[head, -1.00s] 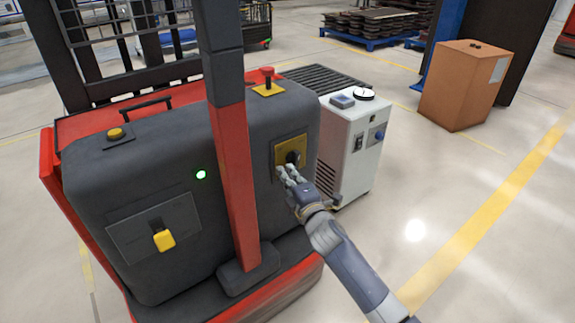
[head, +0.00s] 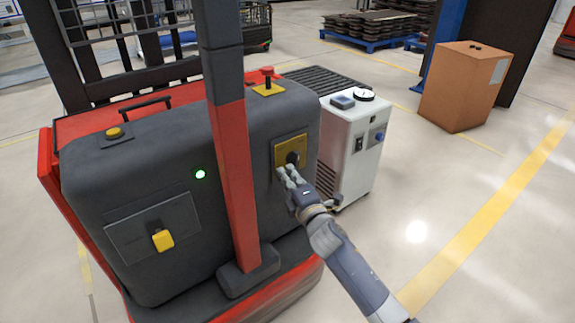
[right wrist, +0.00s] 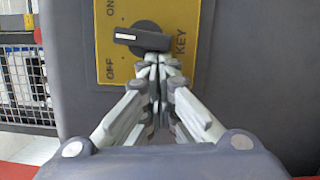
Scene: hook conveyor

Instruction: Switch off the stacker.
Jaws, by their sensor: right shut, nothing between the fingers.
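The stacker (head: 90,190) is a dark grey and red machine at the left of the head view. Its green lamp (head: 200,174) is lit. A yellow key panel (head: 283,147) is on its rear face; the panel also fills the top of the right wrist view (right wrist: 119,86). The dark key knob (right wrist: 148,39) has its white mark pointing left, between the ON and OFF labels. My right gripper (head: 285,176) is shut and empty, with its fingertips (right wrist: 157,62) just below the knob. I cannot tell whether they touch it. My left gripper is out of view.
The stacker carries a red-topped button (head: 267,72), a yellow button (head: 115,133) and a yellow lever (head: 162,240). A red and grey mast (head: 233,170) stands left of my right gripper. A white cabinet (head: 345,150) stands behind it. A cardboard box (head: 463,88) is farther right.

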